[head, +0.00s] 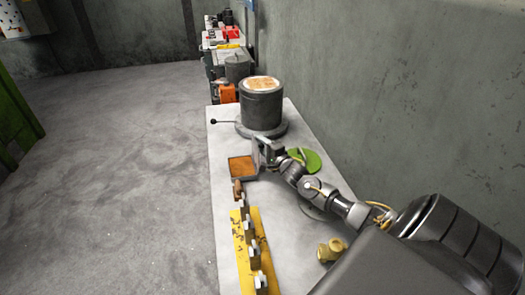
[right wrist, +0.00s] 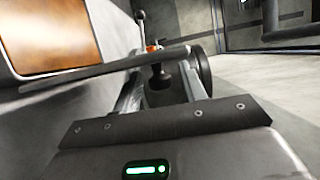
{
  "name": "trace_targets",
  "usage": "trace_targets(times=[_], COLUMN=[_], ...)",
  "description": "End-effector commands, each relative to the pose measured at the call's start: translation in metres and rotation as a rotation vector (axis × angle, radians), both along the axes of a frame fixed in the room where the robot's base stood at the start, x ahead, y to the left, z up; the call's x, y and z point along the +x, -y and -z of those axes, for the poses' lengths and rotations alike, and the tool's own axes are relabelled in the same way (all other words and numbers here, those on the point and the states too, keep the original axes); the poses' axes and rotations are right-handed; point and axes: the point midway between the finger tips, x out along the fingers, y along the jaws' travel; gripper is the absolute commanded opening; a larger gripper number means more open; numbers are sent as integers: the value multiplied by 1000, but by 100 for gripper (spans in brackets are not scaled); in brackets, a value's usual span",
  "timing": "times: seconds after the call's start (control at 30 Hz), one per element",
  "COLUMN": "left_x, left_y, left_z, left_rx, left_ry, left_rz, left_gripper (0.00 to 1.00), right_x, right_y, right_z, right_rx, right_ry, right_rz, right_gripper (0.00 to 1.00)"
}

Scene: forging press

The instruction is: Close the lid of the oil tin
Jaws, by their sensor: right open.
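The oil tin (head: 243,167) is a shallow square grey container on the pale bench, with an orange-brown surface inside. My right gripper (head: 262,153) is at the tin's right far corner, with its jaws open. A grey upright plate shows there too, and I cannot tell whether it is the lid or part of the gripper. In the right wrist view, an orange-brown surface (right wrist: 50,35) fills the upper left. A dark thin edge (right wrist: 110,72) crosses in front of the open fingers (right wrist: 160,75); I cannot tell whether it touches them. My left gripper is not in view.
A large grey cylinder (head: 262,108) with a black-knobbed lever (head: 214,122) stands behind the tin. A green disc (head: 306,162) lies right, partly behind my arm. A yellow strip (head: 240,245) with several small blocks is nearer, and brass pieces (head: 330,250) lie beside my arm.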

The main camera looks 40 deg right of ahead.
Motion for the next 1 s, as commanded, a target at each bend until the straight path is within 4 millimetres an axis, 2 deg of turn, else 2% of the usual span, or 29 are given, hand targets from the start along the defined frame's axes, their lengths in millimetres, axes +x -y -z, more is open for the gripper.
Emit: trace_targets(times=[0.27, 0.37, 0.6, 1.0], left_x=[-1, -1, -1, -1], left_y=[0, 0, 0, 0], left_z=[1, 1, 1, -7], left_rx=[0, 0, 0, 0], left_ry=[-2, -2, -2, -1], left_rz=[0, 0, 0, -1], left_gripper=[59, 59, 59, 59], right_x=[2, 2, 2, 3], right_y=[0, 0, 0, -3], right_z=[0, 0, 0, -4], right_rx=[0, 0, 0, -29], right_ry=[-1, -1, -1, -18], right_rz=[0, 0, 0, 0], right_gripper=[42, 31, 0, 0])
